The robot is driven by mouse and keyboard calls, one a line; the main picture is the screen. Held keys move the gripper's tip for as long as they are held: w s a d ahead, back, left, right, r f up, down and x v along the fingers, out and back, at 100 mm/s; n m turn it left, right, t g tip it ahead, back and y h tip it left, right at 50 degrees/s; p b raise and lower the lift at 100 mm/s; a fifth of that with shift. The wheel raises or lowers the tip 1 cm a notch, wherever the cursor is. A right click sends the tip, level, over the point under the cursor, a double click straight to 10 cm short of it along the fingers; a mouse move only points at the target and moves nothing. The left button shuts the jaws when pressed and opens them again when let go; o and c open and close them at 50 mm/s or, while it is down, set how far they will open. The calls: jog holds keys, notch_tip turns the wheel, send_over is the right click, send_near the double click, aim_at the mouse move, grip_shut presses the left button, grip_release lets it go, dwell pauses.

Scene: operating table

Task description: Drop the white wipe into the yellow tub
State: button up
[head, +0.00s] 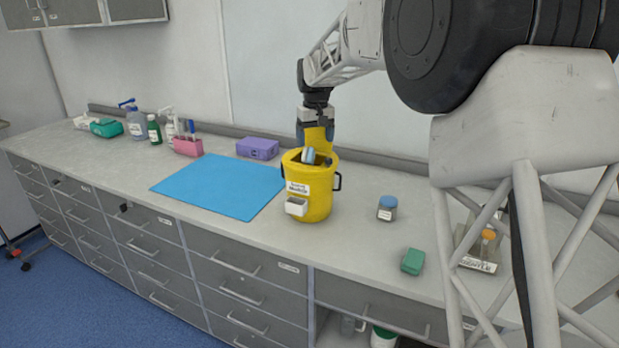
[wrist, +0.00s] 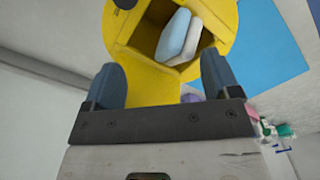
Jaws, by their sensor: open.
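The yellow tub (head: 318,204) stands on the counter at the right edge of the blue mat, with its lid opening facing up. It also shows in the wrist view (wrist: 122,32). A white wipe-like piece (wrist: 190,48) lies tilted in the tub's opening, against a light blue piece (wrist: 172,38). How deep they sit is hard to tell. My gripper (head: 316,124) is just above and behind the tub in the head view.
The blue mat (head: 215,186) is bare. A purple box (head: 257,148) and a pink holder (head: 188,147) stand behind it, with several bottles farther left. A blue-lidded jar (head: 387,208) and a green block (head: 412,261) are right of the tub. A wall closes off the back.

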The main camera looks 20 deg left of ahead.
notch_tip(320, 180, up, 7)
dwell(0.5)
dwell(0.5)
jog(key=s+d+r+m, duration=0.15)
jog(key=s+d, duration=0.45)
jog(key=d, duration=0.6)
jog(key=s+d+r+m+t, duration=0.15)
jog(key=s+d, duration=0.45)
jog(key=d, duration=0.6)
jog(key=s+d+r+m, duration=0.15)
jog(key=s+d, duration=0.35)
jog(key=d, duration=0.8)
jog(key=s+d+f+m, duration=0.1)
jog(key=s+d+f, duration=0.4)
jog(key=s, duration=0.5)
jog(key=s+d+f+m, duration=0.2)
jog(key=s+d+f, duration=0.3)
jog(key=s, duration=0.5)
jog(key=s+d+f+m+t, duration=0.1)
jog(key=s+d+f, duration=0.4)
jog(key=s+d, duration=0.3)
jog(key=shift+s+d+m, duration=0.3)
jog(key=shift+s+m, duration=0.05)
jog(key=shift+s, duration=0.65)
